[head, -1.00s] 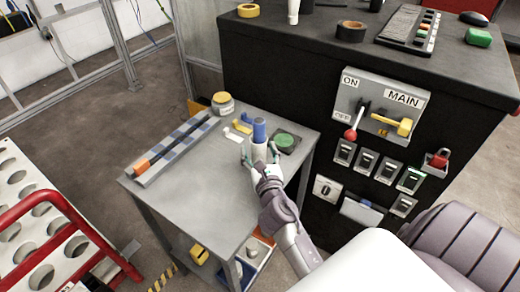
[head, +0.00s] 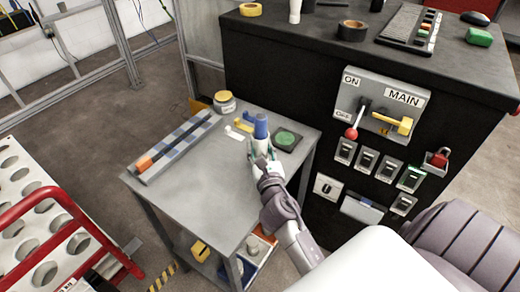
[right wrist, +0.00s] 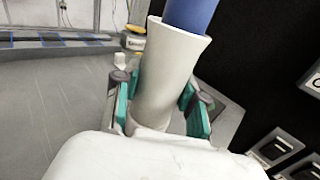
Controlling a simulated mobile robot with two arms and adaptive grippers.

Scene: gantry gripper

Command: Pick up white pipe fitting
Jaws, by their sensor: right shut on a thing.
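The white pipe fitting (right wrist: 165,75) stands between the teal-padded fingers of my right gripper (right wrist: 158,105) in the right wrist view. It is a pale, flared tube, and its lower end is hidden behind the white gripper body. A blue cylinder (right wrist: 192,14) shows at its top; I cannot tell whether it sits inside or behind. In the head view the blue cylinder (head: 261,126) rises just above my right gripper (head: 263,152), which is shut on the fitting over the grey table (head: 200,195). The fitting is mostly hidden there. My left gripper is not in view.
On the table are a long rail with an orange end (head: 145,162), a yellow-lidded jar (head: 224,102), a small white piece (head: 234,133) and a green disc on a dark pad (head: 286,139). A black cabinet (head: 290,70) with switches stands close on the right.

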